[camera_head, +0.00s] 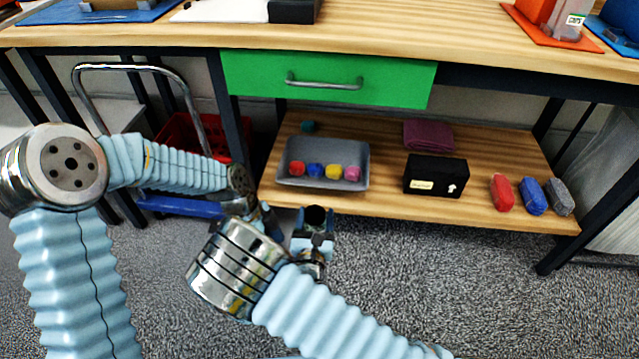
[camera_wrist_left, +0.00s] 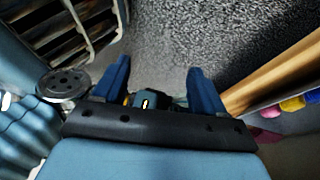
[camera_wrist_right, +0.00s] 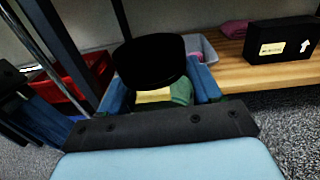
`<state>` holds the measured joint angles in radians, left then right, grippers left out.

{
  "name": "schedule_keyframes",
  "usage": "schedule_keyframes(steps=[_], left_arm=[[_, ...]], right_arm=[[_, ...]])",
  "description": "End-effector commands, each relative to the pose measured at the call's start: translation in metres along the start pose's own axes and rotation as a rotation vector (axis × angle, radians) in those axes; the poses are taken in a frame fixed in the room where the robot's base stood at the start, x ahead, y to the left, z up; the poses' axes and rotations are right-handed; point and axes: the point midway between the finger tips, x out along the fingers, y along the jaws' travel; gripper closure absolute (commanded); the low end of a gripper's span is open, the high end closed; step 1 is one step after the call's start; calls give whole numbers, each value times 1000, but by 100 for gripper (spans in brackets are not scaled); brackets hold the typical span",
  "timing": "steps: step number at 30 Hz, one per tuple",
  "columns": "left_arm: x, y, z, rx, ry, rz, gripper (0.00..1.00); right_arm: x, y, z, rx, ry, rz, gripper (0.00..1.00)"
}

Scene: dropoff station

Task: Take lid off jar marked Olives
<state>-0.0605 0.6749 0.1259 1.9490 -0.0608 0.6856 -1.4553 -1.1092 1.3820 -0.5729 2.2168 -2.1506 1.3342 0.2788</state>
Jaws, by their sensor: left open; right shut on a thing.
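My right gripper (camera_head: 314,238) is shut on a jar in front of the lower shelf. In the right wrist view, the jar (camera_wrist_right: 180,92) shows green contents and a yellow label (camera_wrist_right: 152,96); I cannot read the label. A wide black lid (camera_wrist_right: 150,60) sits on the jar and hides much of it; the dark lid top (camera_head: 316,215) also shows in the head view. My left gripper (camera_wrist_left: 158,72) is open, with nothing clearly between its fingertips. In the head view it is partly hidden behind my right arm, to the left of the jar.
A workbench has a green drawer (camera_head: 330,80) above a wooden shelf (camera_head: 385,195). On the shelf are a grey tray (camera_head: 290,181) with coloured blocks, a black box (camera_head: 436,176), a folded purple cloth (camera_head: 428,135) and several bundles. A cart with a red crate (camera_head: 182,135) stands left. Carpet ahead is open.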

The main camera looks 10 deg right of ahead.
Motion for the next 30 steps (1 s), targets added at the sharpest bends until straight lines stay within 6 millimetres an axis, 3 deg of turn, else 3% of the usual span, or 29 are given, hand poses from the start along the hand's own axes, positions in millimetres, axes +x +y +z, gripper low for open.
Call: schedule_keyframes(steps=[1,3,6,9,12,18,30], left_arm=[[-26,-7,-14,172,-13,10,29],[-56,-12,-33,439,-39,44,29],[-85,-19,-68,840,-111,93,29],[-96,-30,-106,1208,-219,141,29],[-103,-37,-134,1449,-305,178,29],[-106,-42,-156,1646,-381,219,29],[-51,-49,-135,1655,-383,225,29]], right_arm=[[0,0,0,0,-1,0,100],[0,0,0,0,-1,0,100],[0,0,0,0,-1,0,100],[0,0,0,0,-1,-1,100],[0,0,0,0,-1,-1,100],[0,0,0,0,-1,-1,100],[0,0,0,0,-1,-1,100]])
